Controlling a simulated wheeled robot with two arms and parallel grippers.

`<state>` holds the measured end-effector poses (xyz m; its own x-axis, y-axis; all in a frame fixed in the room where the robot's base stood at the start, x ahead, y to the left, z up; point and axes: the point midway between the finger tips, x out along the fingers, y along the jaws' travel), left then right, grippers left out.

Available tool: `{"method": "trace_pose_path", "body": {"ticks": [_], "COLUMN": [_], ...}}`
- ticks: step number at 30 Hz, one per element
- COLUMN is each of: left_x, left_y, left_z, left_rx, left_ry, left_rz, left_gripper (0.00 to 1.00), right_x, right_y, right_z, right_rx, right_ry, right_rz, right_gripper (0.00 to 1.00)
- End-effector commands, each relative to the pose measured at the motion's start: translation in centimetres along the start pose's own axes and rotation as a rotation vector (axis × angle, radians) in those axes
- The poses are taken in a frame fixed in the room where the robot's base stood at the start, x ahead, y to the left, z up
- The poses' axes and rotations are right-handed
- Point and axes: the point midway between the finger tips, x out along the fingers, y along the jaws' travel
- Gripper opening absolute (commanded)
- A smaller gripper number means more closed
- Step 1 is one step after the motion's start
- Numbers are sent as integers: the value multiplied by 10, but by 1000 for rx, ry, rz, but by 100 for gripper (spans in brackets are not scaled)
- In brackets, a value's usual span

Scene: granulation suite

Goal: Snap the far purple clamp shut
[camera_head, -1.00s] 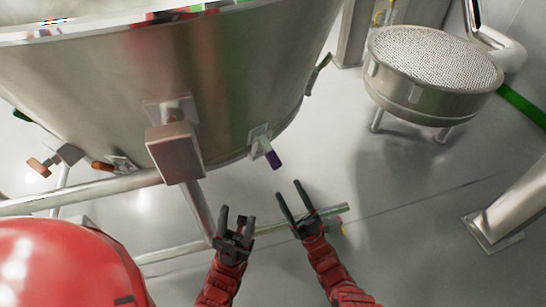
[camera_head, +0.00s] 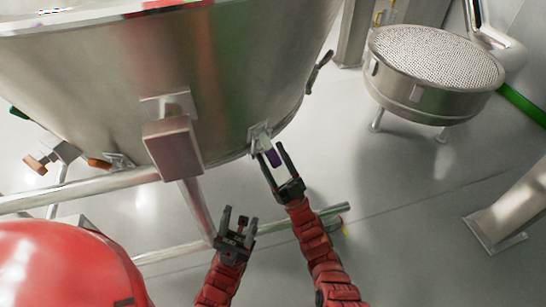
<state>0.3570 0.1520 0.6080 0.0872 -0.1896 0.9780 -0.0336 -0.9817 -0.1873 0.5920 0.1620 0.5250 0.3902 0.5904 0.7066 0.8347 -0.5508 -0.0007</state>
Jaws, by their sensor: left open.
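The purple-handled clamp (camera_head: 273,158) hangs at the lower rim of the big steel vessel (camera_head: 240,70), its handle pointing down and out. My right gripper (camera_head: 271,153) is at this handle, with its fingers apart and the purple grip showing between them. I cannot tell whether either finger touches it. My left gripper (camera_head: 238,212) is open and empty, lower and to the left, below the vessel's rim. Part of the purple handle is hidden by the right gripper's fingers.
Orange-handled clamps (camera_head: 99,163) sit along the rim at left, and a dark clamp (camera_head: 319,72) at right. A steel leg block (camera_head: 173,148) and pipes lie near my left gripper. A round sieve (camera_head: 430,75) stands at upper right.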

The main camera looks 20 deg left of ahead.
Motion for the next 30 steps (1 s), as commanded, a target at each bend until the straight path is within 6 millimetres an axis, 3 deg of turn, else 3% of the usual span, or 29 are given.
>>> {"method": "trace_pose_path", "body": {"ticks": [1,11,30], "left_x": [0,0,0], "left_y": [0,0,0], "left_z": [0,0,0], "left_rx": [0,0,0], "left_ry": [0,0,0], "left_rz": [0,0,0], "left_gripper": [50,50,50], "right_x": [0,0,0], "right_y": [0,0,0], "right_z": [0,0,0], "right_rx": [0,0,-1], "right_ry": [0,1,1], "right_rz": [0,0,-1], "right_gripper": [58,0,0]}}
